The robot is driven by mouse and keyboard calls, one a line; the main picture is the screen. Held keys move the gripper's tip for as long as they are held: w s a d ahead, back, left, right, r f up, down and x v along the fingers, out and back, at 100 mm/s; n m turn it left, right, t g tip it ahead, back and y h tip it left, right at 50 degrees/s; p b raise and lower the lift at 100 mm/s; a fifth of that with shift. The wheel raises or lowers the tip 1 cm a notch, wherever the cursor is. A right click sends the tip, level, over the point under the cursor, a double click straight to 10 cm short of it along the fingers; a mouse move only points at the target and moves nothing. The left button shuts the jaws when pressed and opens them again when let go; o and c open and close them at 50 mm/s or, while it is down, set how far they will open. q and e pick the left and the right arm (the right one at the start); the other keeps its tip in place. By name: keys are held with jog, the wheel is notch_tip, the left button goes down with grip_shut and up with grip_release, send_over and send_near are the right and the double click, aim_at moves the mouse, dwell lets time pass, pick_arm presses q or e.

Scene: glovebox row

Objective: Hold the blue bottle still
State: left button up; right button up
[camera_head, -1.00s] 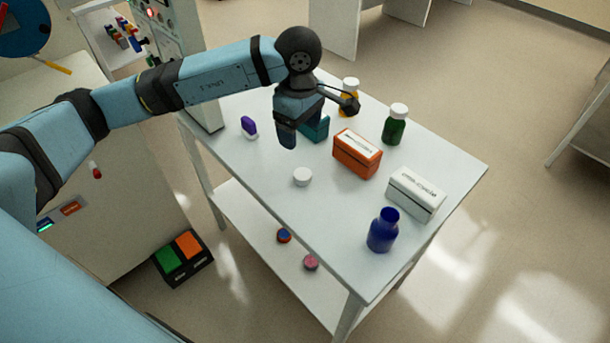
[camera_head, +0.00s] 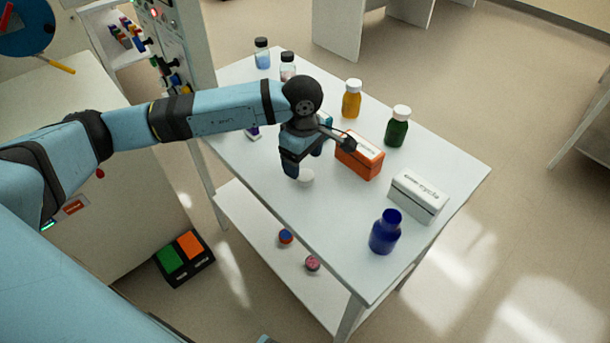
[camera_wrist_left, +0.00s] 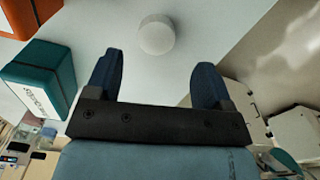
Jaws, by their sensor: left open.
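The blue bottle (camera_head: 385,232) stands upright and without a cap near the right front edge of the white table, in the head view. A white cap (camera_head: 306,175) lies on the table to its upper left. It also shows in the left wrist view (camera_wrist_left: 156,36), ahead of and between the fingers. My left gripper (camera_head: 305,172) is open and empty above the table by the white cap, apart from the blue bottle. In the left wrist view its two fingers (camera_wrist_left: 157,82) stand wide apart. My right gripper is not in view.
An orange box (camera_head: 352,163) and a white box (camera_head: 411,204) stand on the table (camera_head: 270,205). A green bottle (camera_head: 397,127) and a yellow bottle (camera_head: 351,100) stand behind. A teal box (camera_wrist_left: 40,75) is close to the left gripper. The table's front left is clear.

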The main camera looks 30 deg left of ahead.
aim_at(304, 174)
pick_arm(q)
jog(key=f, duration=0.5)
jog(key=shift+w+f, duration=0.1)
jog(key=shift+w, duration=0.15)
jog(key=c, duration=1)
notch_tip(304, 174, up, 20)
jog(key=shift+r, duration=0.1)
